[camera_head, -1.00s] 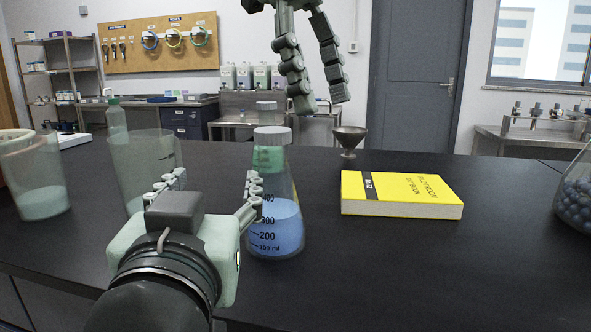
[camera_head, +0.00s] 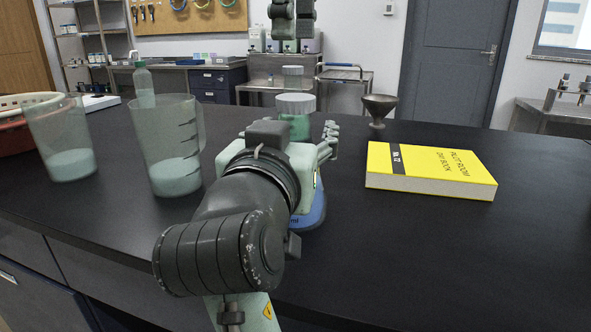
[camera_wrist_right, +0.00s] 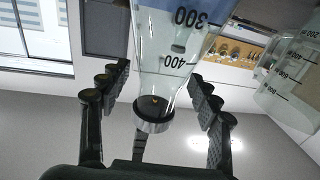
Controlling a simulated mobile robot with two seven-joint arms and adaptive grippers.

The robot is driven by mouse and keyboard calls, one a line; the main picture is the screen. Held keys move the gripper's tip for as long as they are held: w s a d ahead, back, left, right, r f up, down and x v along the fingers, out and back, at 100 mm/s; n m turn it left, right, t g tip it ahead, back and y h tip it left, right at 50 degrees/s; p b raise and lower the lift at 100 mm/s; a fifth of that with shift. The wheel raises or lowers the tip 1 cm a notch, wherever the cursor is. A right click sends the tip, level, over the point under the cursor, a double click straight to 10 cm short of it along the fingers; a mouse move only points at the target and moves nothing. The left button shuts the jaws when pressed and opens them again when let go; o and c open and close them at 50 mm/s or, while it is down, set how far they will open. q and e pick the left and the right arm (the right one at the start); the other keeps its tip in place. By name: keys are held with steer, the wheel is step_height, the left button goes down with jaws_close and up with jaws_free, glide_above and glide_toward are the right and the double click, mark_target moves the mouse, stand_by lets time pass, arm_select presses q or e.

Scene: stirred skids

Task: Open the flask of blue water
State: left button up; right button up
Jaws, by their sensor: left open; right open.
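The flask of blue water is mostly hidden behind my right gripper in the head view. My right gripper (camera_head: 322,146) is open, fingers on both sides of the flask; contact cannot be told.
A clear beaker (camera_head: 62,140) and a measuring jug (camera_head: 168,145) stand to the left, near a reddish basket (camera_head: 14,135). A yellow book (camera_head: 430,170) lies to the right, with a metal funnel (camera_head: 378,108) behind it. The black bench (camera_head: 420,255) is clear in front of the book.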

steer(key=shift+c, duration=0.5)
jaws_close()
